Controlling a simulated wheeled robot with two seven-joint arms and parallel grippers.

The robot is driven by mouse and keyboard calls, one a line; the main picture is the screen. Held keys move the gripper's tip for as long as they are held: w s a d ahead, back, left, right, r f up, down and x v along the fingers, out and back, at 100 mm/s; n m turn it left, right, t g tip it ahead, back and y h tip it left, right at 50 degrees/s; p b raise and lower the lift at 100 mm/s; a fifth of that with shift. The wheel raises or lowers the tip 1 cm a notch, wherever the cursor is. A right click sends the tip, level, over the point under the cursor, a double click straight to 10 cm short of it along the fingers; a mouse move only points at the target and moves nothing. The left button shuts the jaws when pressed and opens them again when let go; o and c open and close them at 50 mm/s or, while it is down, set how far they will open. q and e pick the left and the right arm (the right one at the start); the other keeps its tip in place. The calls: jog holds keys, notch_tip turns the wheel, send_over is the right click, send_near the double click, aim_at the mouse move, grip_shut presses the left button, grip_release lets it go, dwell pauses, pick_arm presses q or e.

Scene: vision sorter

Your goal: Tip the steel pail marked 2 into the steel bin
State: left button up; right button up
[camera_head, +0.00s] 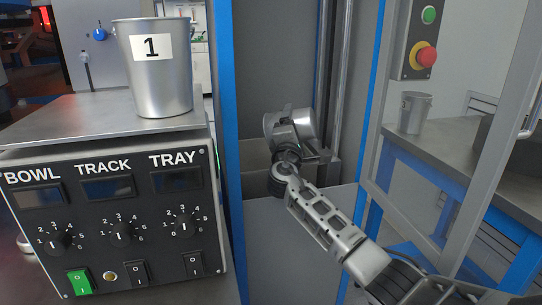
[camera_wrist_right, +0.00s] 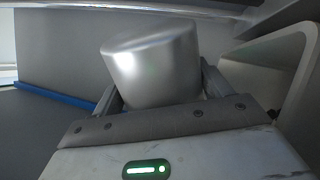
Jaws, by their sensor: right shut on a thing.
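My right gripper (camera_head: 288,150) reaches into the grey bay and is shut on a plain steel pail (camera_head: 303,124). The pail is strongly tilted, and its number is not visible. In the right wrist view, this pail (camera_wrist_right: 155,62) sits between the fingers of the right gripper (camera_wrist_right: 160,95), its smooth closed end and side showing. Below the pail is a grey open-topped box that looks like the steel bin (camera_head: 272,240); its inside is mostly hidden. What has left the pail cannot be seen. My left gripper is not in view.
A steel pail marked 1 (camera_head: 158,75) stands upright on the control box (camera_head: 110,210) at the left. Another small pail (camera_head: 414,112) stands on the blue-framed table at the right. Blue-edged frame posts (camera_head: 224,110) flank the bay. A red stop button (camera_head: 425,56) is at upper right.

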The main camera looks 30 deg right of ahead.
jog(key=shift+r, duration=0.2)
jog(key=shift+w+a+n+p, duration=0.1)
jog(key=shift+n+p, duration=0.2)
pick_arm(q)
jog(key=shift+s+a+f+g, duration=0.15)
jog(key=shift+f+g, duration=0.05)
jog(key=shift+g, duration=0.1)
